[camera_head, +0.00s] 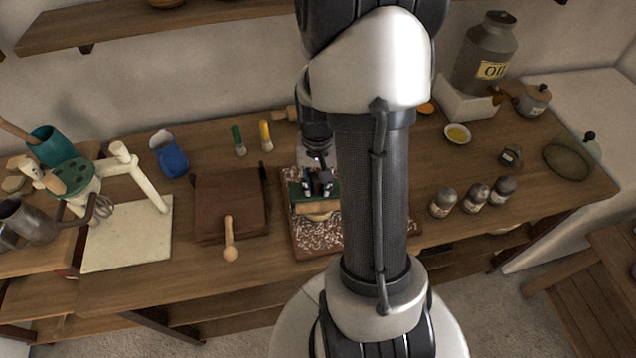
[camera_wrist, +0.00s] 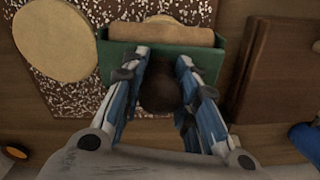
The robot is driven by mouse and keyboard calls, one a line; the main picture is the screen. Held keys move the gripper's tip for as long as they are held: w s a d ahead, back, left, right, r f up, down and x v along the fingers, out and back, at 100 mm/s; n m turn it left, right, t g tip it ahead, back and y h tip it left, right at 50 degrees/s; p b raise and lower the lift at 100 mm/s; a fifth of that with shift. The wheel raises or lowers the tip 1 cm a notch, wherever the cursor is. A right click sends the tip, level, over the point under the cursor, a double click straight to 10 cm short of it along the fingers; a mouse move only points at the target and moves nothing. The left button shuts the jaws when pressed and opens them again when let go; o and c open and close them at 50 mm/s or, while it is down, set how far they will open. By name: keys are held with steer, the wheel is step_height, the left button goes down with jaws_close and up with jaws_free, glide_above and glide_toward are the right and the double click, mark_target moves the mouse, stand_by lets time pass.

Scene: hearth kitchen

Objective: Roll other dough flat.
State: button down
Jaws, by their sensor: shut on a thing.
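My gripper (camera_head: 319,184) points down, shut on a dough roller (camera_head: 307,195). The roller has a green body (camera_wrist: 118,62) and a pale wooden cylinder (camera_wrist: 160,36). A dark round knob shows between my fingers in the wrist view. The roller is at a piece of dough (camera_head: 320,216), whose pale edge shows just beyond the cylinder in the wrist view (camera_wrist: 160,18). I cannot tell whether they touch. A second dough (camera_wrist: 52,51), round and flat, lies beside it on the speckled board (camera_head: 318,240); in the head view my arm hides it.
A blue jug (camera_head: 170,155) and green (camera_head: 238,141) and yellow (camera_head: 266,136) tools are behind. Several jars (camera_head: 474,195) stand right of my arm.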

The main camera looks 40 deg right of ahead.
steer(key=shift+s+a+f, duration=0.15)
steer(key=shift+s+a, duration=0.3)
steer(key=shift+s, duration=0.15)
steer(key=shift+w+d, duration=0.5)
steer(key=shift+w, duration=0.15)
steer(key=shift+s+a+f, duration=0.1)
steer(key=shift+s+a, duration=0.45)
steer(key=shift+s, duration=0.15)
steer(key=shift+w+d, duration=0.5)
steer(key=shift+w, duration=0.2)
steer(key=shift+s+a+f, duration=0.1)
steer(key=shift+s+a, duration=0.35)
steer(key=shift+s, duration=0.25)
steer(key=shift+w+d, duration=0.5)
steer(key=shift+w, duration=0.2)
steer(key=shift+s+a+f, duration=0.1)
steer(key=shift+s+a, duration=0.4)
steer(key=shift+s, duration=0.15)
steer(key=shift+w+d, duration=0.45)
steer(key=shift+w, duration=0.15)
steer(key=shift+s+a+f, duration=0.1)
steer(key=shift+s+a, duration=0.4)
steer(key=shift+s, duration=0.15)
